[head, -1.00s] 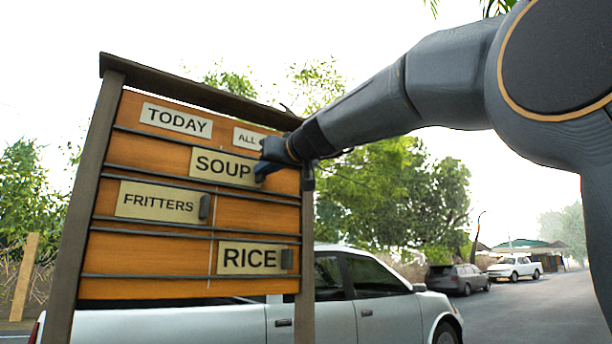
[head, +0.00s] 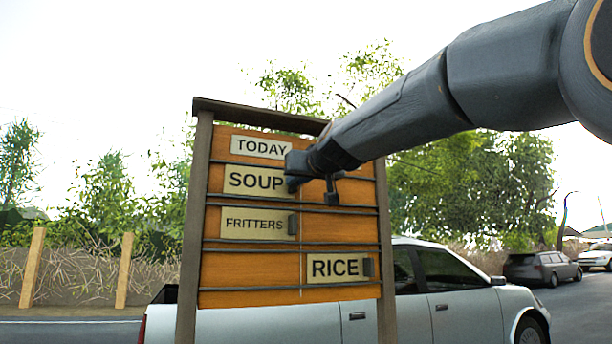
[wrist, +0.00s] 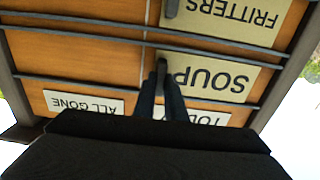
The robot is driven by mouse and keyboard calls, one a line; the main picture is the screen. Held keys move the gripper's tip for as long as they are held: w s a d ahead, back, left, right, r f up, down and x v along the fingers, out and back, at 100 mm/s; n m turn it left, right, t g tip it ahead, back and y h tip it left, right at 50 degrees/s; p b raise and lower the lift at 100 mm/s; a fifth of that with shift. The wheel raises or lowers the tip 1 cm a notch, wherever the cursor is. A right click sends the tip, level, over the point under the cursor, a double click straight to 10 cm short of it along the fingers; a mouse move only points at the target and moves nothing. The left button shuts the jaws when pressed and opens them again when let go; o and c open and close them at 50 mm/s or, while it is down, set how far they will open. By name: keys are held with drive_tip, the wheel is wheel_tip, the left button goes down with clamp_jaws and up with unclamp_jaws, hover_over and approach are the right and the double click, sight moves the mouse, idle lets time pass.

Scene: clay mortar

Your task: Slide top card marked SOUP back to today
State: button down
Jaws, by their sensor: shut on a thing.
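The SOUP card (head: 252,180) is a cream plate in the top row of the orange menu board (head: 235,268). It lies in the left column, under the TODAY label (head: 260,147) and above the FRITTERS card. In the wrist view, which is upside down, the SOUP card (wrist: 222,82) also sits beside the TODAY label (wrist: 205,117). My gripper (head: 292,178) is shut on the dark tab at the card's right end. The tab (wrist: 161,74) shows between the fingertips in the wrist view. My gripper hides the ALL GONE label in the head view; the wrist view shows this label (wrist: 85,103).
The FRITTERS card (head: 254,223) is in the left column of the middle row. The RICE card (head: 335,268) is in the right column of the bottom row. Dark rails (head: 250,243) separate the rows. A silver pickup (head: 445,310) stands behind the board.

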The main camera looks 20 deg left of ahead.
drive_tip(key=shift+s+a, duration=0.1)
drive_tip(key=shift+a, duration=0.05)
drive_tip(key=c, duration=2.2)
unclamp_jaws()
drive_tip(key=o, duration=0.4)
drive_tip(key=shift+s+a, duration=0.2)
drive_tip(key=shift+a, duration=0.05)
drive_tip(key=b+v, duration=0.3)
drive_tip(key=v, duration=0.4)
drive_tip(key=shift+s+d+b, duration=0.15)
drive_tip(key=shift+d+b, duration=0.15)
drive_tip(key=shift+d, duration=0.2)
